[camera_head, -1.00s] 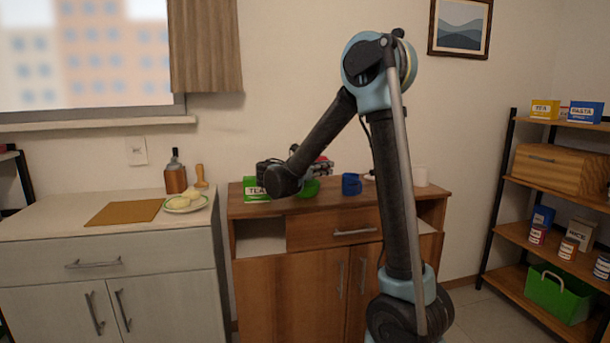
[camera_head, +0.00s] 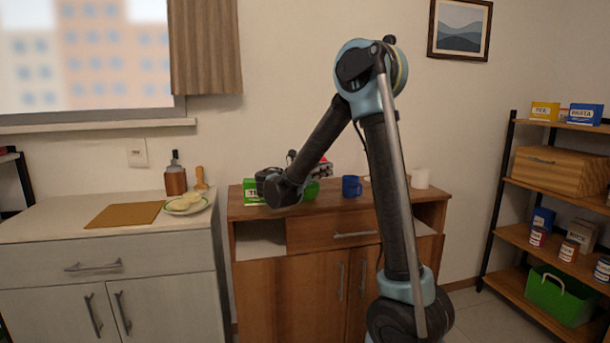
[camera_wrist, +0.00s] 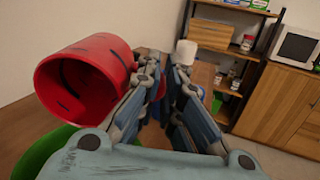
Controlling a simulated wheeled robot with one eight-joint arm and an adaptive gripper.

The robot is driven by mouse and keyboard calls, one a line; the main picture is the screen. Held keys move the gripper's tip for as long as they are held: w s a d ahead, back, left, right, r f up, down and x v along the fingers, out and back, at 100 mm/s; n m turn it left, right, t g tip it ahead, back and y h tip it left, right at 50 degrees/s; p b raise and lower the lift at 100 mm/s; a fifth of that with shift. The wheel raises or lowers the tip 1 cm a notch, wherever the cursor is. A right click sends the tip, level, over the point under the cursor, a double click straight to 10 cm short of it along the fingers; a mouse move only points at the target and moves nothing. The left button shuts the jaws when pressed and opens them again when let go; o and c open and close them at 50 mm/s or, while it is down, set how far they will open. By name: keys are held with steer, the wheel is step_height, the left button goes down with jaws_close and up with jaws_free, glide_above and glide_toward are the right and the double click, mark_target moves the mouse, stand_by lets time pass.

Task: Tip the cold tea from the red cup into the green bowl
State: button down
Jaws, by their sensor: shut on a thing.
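The red cup (camera_wrist: 108,62) is large at the left of the wrist view, tipped on its side with its mouth toward the camera and lower left. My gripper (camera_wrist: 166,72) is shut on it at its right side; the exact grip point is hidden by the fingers. The green bowl (camera_wrist: 42,150) shows below the cup at the lower left. In the head view, the bowl (camera_head: 312,191) stands on the wooden cabinet, partly hidden by my gripper (camera_head: 318,171). Only a bit of red cup (camera_head: 324,160) shows there. I cannot make out any tea.
A blue mug (camera_head: 352,186) stands right of the bowl, and a white cup (camera_head: 420,178) farther right. A green tea box (camera_head: 252,193) stands to the left, close to my wrist. The wooden cabinet top (camera_head: 392,199) is clear toward its front right.

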steer(key=shift+w+d+f+g+y, duration=0.25)
steer(key=shift+d+g+y, duration=0.1)
steer(key=shift+g+y, duration=0.45)
steer(key=shift+w+d+f+y, duration=0.3)
steer(key=shift+d+y, duration=0.1)
steer(key=shift+y, duration=0.1)
steer(key=shift+w+d+r+n+g+y+p, duration=0.15)
steer(key=shift+w+d+r+g+y+p, duration=0.25)
steer(key=shift+w+d+g+y+p, duration=1)
steer(key=shift+w+d+r+n+g+y+p, duration=0.15)
steer(key=shift+d+r+g+y+p, duration=0.35)
steer(key=shift+g+y, duration=1.75)
steer(key=shift+w+d+r+n+g+y+p, duration=0.25)
steer(key=shift+w+d+g+y+p, duration=0.65)
steer(key=shift+y, duration=1.55)
steer(key=shift+g, duration=0.25)
steer(key=r, duration=0.5)
steer(key=shift+s+d+r+p, duration=0.1)
steer(key=shift+s+d+p, duration=0.15)
steer(key=shift+p, duration=0.1)
